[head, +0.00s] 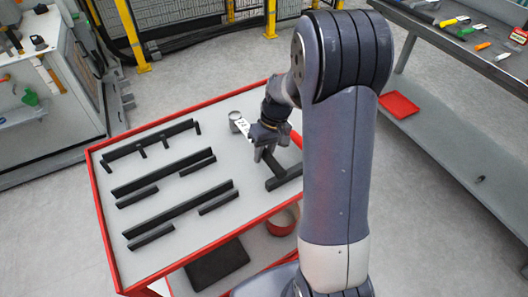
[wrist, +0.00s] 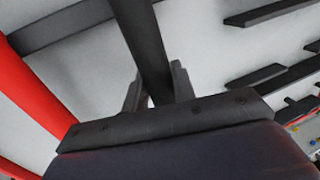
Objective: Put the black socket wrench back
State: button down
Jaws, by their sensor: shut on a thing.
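The black socket wrench (head: 284,178) looks like a dark T-shaped bar at the right side of the red-edged cart top. My gripper (head: 262,152) is over that side of the cart and shut on the wrench's stem. In the wrist view the stem (wrist: 143,40) runs between the two fingers of my gripper (wrist: 157,90) toward a dark crossbar at upper left. The gripped part of the stem is partly hidden by the fingers. I cannot tell whether the wrench touches the cart top.
The cart (head: 222,241) has a pale top with several black rails (head: 165,172) and a raised red rim. A small round grey piece (head: 235,117) stands near my gripper. A grey workbench (head: 448,125) with tools and a red tray (head: 398,104) is at right. A machine stands at left.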

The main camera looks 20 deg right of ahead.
jog(key=shift+f+b, duration=0.35)
jog(key=shift+f, duration=0.1)
jog(key=c, duration=1.1)
grip_release()
jog(key=shift+r, duration=0.1)
jog(key=v, duration=1)
jog(key=shift+d+r, duration=0.1)
jog(key=shift+r, duration=0.25)
jog(key=x, duration=1.1)
jog(key=shift+r+p, duration=0.4)
jog(key=shift+r, duration=0.15)
jog(key=shift+f, duration=0.1)
